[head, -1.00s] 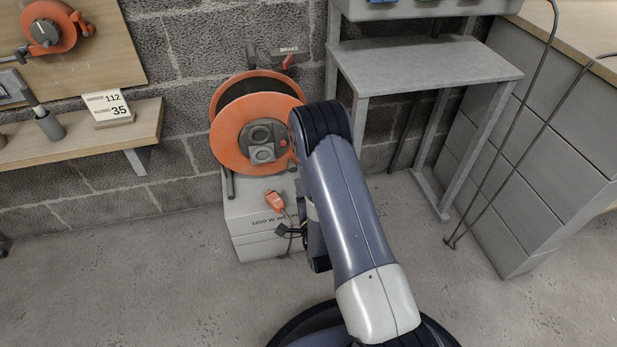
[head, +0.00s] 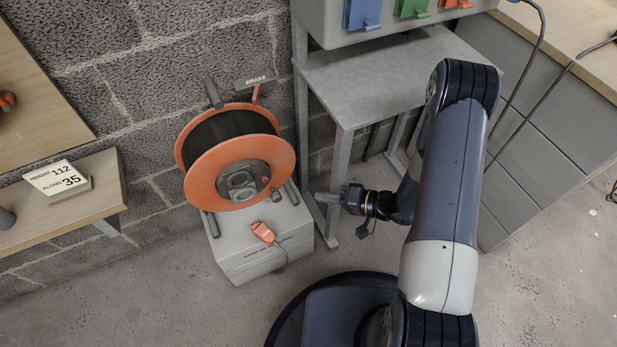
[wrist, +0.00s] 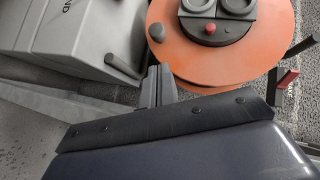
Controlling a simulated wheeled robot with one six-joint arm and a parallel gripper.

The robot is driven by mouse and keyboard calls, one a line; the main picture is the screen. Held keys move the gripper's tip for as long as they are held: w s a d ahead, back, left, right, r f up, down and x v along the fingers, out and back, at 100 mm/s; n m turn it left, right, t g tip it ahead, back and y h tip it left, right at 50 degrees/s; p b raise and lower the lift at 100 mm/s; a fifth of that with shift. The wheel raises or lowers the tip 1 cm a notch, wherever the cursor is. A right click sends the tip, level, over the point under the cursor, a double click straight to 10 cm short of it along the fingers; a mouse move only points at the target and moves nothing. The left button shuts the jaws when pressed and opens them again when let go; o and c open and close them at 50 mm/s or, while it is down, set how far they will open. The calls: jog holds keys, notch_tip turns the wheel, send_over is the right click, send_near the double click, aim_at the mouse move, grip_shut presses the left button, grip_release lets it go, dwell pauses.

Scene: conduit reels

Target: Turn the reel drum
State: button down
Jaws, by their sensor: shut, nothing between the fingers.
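The reel drum (head: 262,172) has orange discs with dark conduit wound between them. It stands upright on a grey box by the wall, and a grey hub with sockets and a small red knob sits at its centre. The drum also shows at the top of the wrist view (wrist: 262,58). A red brake lever (head: 256,94) stands beside the BRAKE label behind the drum. My gripper (head: 318,197) is shut and empty, to the right of the drum and apart from it. In the wrist view my gripper's fingers (wrist: 158,76) are together near the drum's rim.
The grey box (head: 265,245) carries an orange plug (head: 264,232) on its top. A grey metal stand (head: 400,75) is behind my arm, with a coloured socket box above. A wooden shelf (head: 70,215) with a HEIGHT 112, ALONG 35 sign is at left.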

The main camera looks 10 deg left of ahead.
jog(key=b+x, duration=0.3)
jog(key=x, duration=0.7)
jog(key=shift+s+f, duration=0.1)
jog(key=shift+s+a+f+m+y+b, duration=0.2)
jog(key=shift+a+f+m+y+b, duration=0.15)
jog(key=shift+f+b, duration=0.2)
jog(key=shift+s+a+f+m+y+b, duration=0.2)
jog(key=shift+a+f+y+b, duration=0.1)
jog(key=shift+f+y+b, duration=0.2)
jog(key=shift+m+y, duration=0.25)
jog(key=shift+y, duration=0.1)
jog(key=a+f, duration=0.1)
jog(key=s+a+b, duration=0.1)
jog(key=s+a+f+b, duration=0.1)
jog(key=a, duration=0.1)
jog(key=shift+s+f, duration=0.25)
jog(key=shift+f, duration=0.1)
jog(key=shift+s+a+f+b, duration=0.2)
jog(key=shift+s+a, duration=0.2)
jog(key=shift+a, duration=0.3)
jog(key=shift+s+a+f+b, duration=0.2)
jog(key=shift+s+a, duration=0.2)
jog(key=shift+a, duration=0.3)
